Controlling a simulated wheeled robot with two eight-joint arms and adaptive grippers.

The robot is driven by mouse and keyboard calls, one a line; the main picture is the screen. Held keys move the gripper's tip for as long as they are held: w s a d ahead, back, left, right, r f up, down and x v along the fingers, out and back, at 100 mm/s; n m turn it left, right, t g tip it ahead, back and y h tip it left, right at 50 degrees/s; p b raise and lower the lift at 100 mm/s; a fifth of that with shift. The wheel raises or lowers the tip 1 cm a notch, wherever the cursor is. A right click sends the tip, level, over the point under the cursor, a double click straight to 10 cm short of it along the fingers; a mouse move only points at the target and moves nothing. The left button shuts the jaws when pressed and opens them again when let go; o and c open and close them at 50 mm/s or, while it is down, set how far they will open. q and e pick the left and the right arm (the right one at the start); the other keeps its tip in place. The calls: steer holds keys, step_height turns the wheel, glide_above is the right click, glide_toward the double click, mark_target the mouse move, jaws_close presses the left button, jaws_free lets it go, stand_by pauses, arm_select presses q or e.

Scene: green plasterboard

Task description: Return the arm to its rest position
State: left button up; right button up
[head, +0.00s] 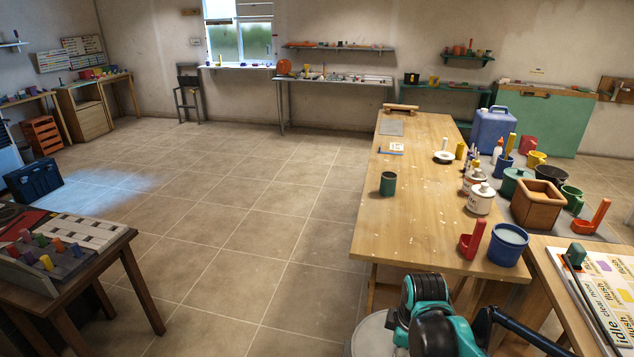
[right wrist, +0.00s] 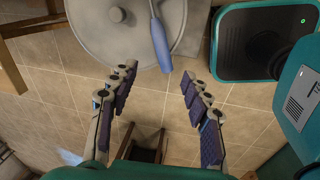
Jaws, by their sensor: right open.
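My right gripper (right wrist: 158,72) shows in the right wrist view with its two jointed fingers spread wide apart. Nothing is between the fingers, and tiled floor shows through the gap. In the head view only teal and black links of my arm show at the bottom, beside the near end of the wooden workbench (head: 420,225). The right gripper itself cannot be made out there. My left gripper is in neither view.
A dark green cup (head: 388,184) stands alone on the workbench. A red scoop (head: 472,241), a blue bucket (head: 508,246) and a brown square pot (head: 538,206) crowd its right side. A low table (head: 112,243) stands at left. Open tiled floor (head: 240,215) lies between.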

steer(key=s+a+r+m+t, duration=0.1)
steer(key=s+r+m+t, duration=0.4)
steer(key=s+m, duration=0.5)
steer(key=shift+a+m, duration=0.25)
steer(key=shift+m, duration=1.75)
